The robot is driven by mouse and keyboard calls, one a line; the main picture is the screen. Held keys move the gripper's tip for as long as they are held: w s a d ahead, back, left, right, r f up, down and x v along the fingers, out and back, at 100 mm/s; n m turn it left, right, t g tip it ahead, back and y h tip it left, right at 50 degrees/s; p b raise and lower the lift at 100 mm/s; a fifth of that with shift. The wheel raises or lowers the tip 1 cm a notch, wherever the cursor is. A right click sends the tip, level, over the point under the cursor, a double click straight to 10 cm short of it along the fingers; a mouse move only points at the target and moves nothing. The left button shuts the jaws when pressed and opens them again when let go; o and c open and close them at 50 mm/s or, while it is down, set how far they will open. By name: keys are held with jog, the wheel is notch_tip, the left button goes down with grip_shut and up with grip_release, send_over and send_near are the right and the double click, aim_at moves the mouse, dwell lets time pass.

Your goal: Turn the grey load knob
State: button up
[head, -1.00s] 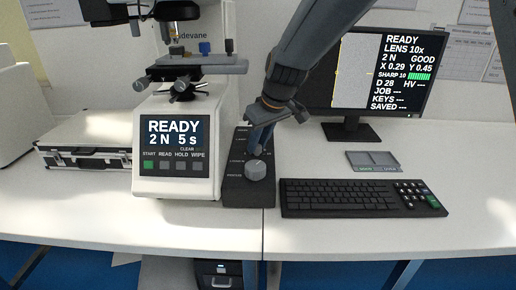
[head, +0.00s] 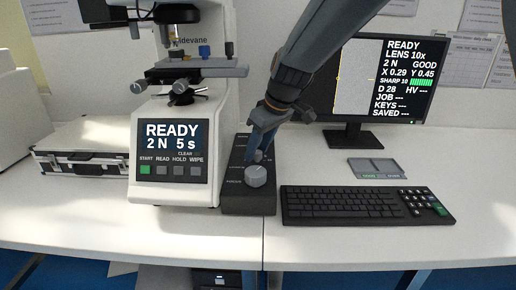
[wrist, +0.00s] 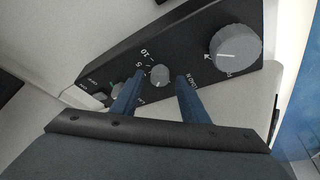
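The grey load knob (wrist: 159,76) is the small round one on the black control box (wrist: 115,72), with "LOAD N" printed beside it and marks 5 and 10 near it. In the wrist view it lies between the two blue fingertips of my gripper (wrist: 160,78), with a gap on each side. I cannot tell whether the fingers are beside the knob or just above it. In the head view my gripper (head: 257,155) points down over the box, hiding the small knob. A larger grey knob (wrist: 235,48) is to the right; it also shows in the head view (head: 256,176).
The hardness tester (head: 170,190) stands left of the box; its screen reads READY, 2 N, 5 s. A keyboard (head: 365,205) is close on the right. A monitor (head: 385,80) and a small grey plate (head: 377,168) stand behind it. A case (head: 80,150) lies far left.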

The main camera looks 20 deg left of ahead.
jog(key=v, duration=0.7)
jog(key=shift+d+r, duration=0.15)
jog(key=shift+r, duration=0.25)
jog(key=s+d+f+m+h+p, duration=0.1)
jog(key=s+d+f+m, duration=0.15)
jog(key=d, duration=0.65)
jog(key=s+d+f+m+h+p, duration=0.1)
jog(key=s+d+f+m+p, duration=0.2)
jog(key=d, duration=0.6)
jog(key=s+d+f+m+g+h+p, duration=0.2)
jog(key=s+d+f+m, duration=0.2)
jog(key=s+d, duration=1.2)
jog(key=s+m, duration=0.2)
jog(key=m, duration=0.1)
jog(key=shift+d+m, duration=0.2)
jog(key=shift+m, duration=0.15)
jog(key=shift+f, duration=0.1)
